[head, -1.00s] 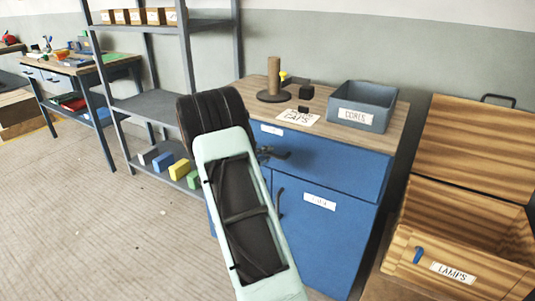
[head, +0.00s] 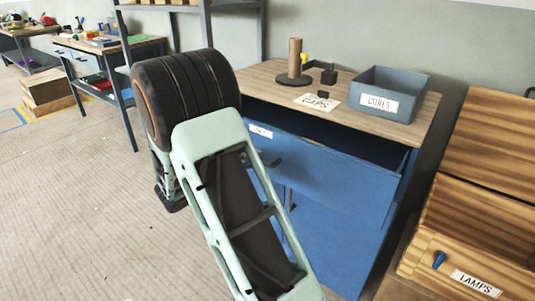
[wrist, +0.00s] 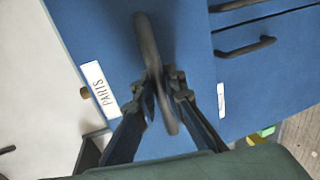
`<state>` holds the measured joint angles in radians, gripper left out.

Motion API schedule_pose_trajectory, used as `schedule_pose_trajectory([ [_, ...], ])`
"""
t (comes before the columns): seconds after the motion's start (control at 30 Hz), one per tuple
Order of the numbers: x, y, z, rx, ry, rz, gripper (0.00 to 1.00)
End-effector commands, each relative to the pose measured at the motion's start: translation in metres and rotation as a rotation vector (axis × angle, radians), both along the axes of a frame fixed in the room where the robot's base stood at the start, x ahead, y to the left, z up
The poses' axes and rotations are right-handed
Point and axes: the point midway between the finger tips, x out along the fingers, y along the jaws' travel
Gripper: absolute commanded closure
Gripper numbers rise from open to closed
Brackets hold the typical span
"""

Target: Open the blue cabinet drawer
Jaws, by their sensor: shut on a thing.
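The blue cabinet (head: 335,245) stands in the middle of the head view. Its top drawer (head: 340,180) is pulled partway out, with a dark gap between its front and the wooden top. In the wrist view, the drawer front (wrist: 105,35) carries a PARTS label (wrist: 99,89) and a dark bar handle (wrist: 147,38). My gripper (wrist: 163,95) is shut on this handle, one finger on each side of it. In the head view my own arm hides most of the gripper. The lower door (wrist: 265,75), with its own handle (wrist: 246,47), looks closed.
On the wooden top (head: 275,80) are a grey CORES bin (head: 385,95), a CAPS card (head: 317,102) and a peg stand (head: 292,75). An open wooden LAMPS crate (head: 470,240) stands close on the right. Open floor (head: 75,200) lies to the left.

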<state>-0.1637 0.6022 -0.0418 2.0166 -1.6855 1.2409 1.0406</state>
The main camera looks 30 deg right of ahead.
Motion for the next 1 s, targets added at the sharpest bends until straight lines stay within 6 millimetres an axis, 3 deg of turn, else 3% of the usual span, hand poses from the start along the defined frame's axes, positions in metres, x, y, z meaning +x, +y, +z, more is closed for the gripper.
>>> schedule_pose_trajectory([
  [0.03,-0.005,0.017,-0.004,0.001,-0.001,0.007,1.0],
  [0.2,-0.023,0.06,-0.003,0.001,-0.001,0.006,1.0],
  [0.5,-0.052,0.127,-0.002,0.001,0.001,0.004,1.0],
  [0.7,-0.064,0.156,-0.001,0.001,0.001,0.002,1.0],
  [1.0,-0.072,0.173,0.0,0.0,0.0,-0.001,1.0],
])
